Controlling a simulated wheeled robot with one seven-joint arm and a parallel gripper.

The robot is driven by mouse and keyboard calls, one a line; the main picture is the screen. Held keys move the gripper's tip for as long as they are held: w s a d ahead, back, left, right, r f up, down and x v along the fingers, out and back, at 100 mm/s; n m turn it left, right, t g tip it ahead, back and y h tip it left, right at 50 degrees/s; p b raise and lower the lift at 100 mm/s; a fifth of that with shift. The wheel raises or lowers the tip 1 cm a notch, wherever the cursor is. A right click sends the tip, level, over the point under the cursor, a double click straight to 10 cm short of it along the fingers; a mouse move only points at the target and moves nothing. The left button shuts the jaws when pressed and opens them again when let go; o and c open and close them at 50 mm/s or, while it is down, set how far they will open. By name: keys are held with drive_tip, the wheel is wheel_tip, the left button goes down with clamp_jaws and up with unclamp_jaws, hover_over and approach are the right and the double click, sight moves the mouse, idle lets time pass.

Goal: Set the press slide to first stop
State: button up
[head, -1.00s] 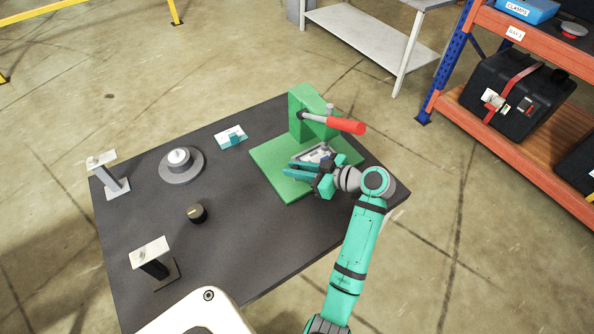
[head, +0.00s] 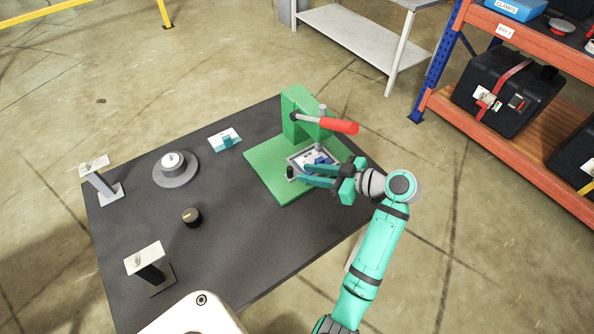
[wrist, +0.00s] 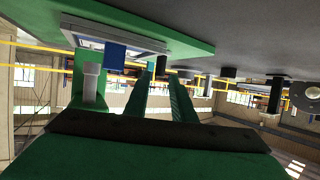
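The press (head: 298,112) stands on a green base plate (head: 265,160) at the table's right end, with a red lever (head: 340,127) pointing right. Its slide (head: 294,160) is a grey tray-like frame on the plate, with a blue block (head: 318,160) in it. A small black knob (head: 290,172) is at the slide's front left corner. My gripper (head: 305,175) is low over the slide's front edge, fingers pointing left toward the knob. The fingers are apart and empty. In the wrist view the knob (wrist: 160,65) shows just beyond the gap between the fingertips. Stop marks cannot be made out.
On the dark table (head: 235,235) are a teal-and-white switch (head: 225,140), a round grey dial (head: 175,168), a black knob (head: 191,217) and two bracketed stands (head: 100,180) (head: 148,265). An orange shelf (head: 510,160) stands beyond on the right. The table's front middle is clear.

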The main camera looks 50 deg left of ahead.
drive_tip(key=shift+v, duration=1.75)
